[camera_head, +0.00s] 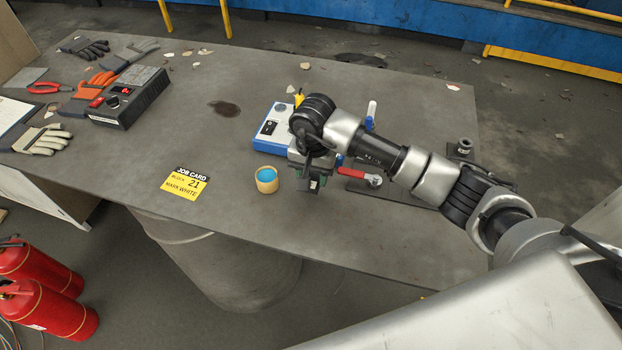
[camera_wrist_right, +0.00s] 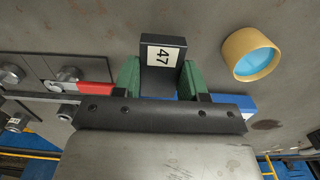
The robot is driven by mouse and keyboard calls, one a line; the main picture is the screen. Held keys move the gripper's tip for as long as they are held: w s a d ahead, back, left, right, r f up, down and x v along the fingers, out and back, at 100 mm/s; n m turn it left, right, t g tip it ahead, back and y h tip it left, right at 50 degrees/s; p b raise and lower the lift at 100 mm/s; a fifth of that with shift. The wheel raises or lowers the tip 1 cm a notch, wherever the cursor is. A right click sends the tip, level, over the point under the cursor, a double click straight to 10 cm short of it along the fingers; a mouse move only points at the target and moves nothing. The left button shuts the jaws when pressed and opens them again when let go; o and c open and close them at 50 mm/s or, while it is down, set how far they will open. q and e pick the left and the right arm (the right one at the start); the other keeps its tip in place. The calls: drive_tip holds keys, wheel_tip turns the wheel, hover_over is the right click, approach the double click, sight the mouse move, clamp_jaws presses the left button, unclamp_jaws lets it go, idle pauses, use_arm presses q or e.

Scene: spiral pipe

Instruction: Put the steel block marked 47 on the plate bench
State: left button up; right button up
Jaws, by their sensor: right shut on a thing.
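The dark steel block (camera_wrist_right: 160,50) shows a white label marked 47 in the right wrist view. My right gripper (camera_wrist_right: 160,82) is shut on it, with a green pad on each side. In the head view my right gripper (camera_head: 313,182) points down over the grey bench top (camera_head: 300,235), just right of the blue-topped cup. The block is mostly hidden by the gripper there. I cannot tell whether it touches the bench. My left gripper is not in view.
Close by are a wooden-coloured cup with blue inside (camera_head: 266,180), a blue-and-white device (camera_head: 268,135) and a red-handled clamp (camera_head: 358,173). A yellow job card (camera_head: 186,183) reads block 21, mark white. Gloves (camera_head: 42,140) and a black box (camera_head: 130,98) lie left. The front right is bare.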

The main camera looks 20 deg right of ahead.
drive_tip(key=shift+a+f, duration=0.15)
drive_tip(key=shift+a, duration=0.2)
drive_tip(key=shift+f, duration=0.25)
wheel_tip(320, 180, down, 3)
drive_tip(key=shift+f+p, duration=0.1)
drive_tip(key=shift+p, duration=0.7)
drive_tip(key=shift+f, duration=0.2)
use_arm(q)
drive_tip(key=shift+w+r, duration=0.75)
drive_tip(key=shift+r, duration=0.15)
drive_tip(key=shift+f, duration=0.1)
use_arm(e)
drive_tip(key=shift+f+b, duration=0.2)
drive_tip(key=shift+b, duration=0.1)
drive_tip(key=o, duration=1.2)
drive_tip(key=shift+r, duration=0.1)
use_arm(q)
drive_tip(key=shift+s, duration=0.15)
